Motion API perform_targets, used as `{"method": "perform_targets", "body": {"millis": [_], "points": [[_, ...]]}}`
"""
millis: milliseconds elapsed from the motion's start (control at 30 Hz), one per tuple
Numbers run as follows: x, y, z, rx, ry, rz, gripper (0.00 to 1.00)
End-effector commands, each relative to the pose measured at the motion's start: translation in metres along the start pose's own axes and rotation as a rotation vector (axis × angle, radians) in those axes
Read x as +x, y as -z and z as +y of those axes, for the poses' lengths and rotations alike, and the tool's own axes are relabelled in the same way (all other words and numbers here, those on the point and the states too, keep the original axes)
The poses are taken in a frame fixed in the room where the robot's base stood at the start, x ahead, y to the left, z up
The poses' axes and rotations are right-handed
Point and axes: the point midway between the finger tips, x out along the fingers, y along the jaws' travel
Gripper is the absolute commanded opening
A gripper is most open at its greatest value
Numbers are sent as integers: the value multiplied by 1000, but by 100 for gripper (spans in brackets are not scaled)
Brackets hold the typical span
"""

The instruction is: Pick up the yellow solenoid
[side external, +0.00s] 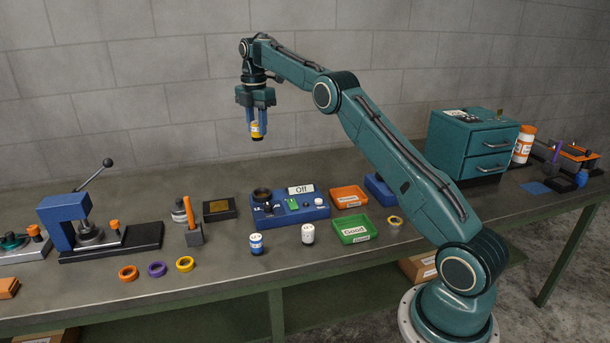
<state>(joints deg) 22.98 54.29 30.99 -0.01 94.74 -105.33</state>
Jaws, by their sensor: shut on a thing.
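My gripper (257,124) is shut on the yellow solenoid (257,128), a small cylinder with a yellow band and a dark lower end. It holds the solenoid upright between its blue fingers, high above the workbench and in front of the block wall. The fingers hide part of the solenoid's upper body.
Below stands a blue device (288,212) with an "Off" sign. A blue cylinder (257,245) and a white cylinder (308,234) stand in front of it. To the right are an orange tray (366,194) and a green "Good" tray (371,232). A blue press (67,215) stands left.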

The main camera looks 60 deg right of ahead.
Motion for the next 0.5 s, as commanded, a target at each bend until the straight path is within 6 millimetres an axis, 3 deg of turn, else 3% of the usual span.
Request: {"method": "perform_targets", "body": {"millis": [500], "points": [[-8, 0, 0, 0, -2, 0, 0]]}}
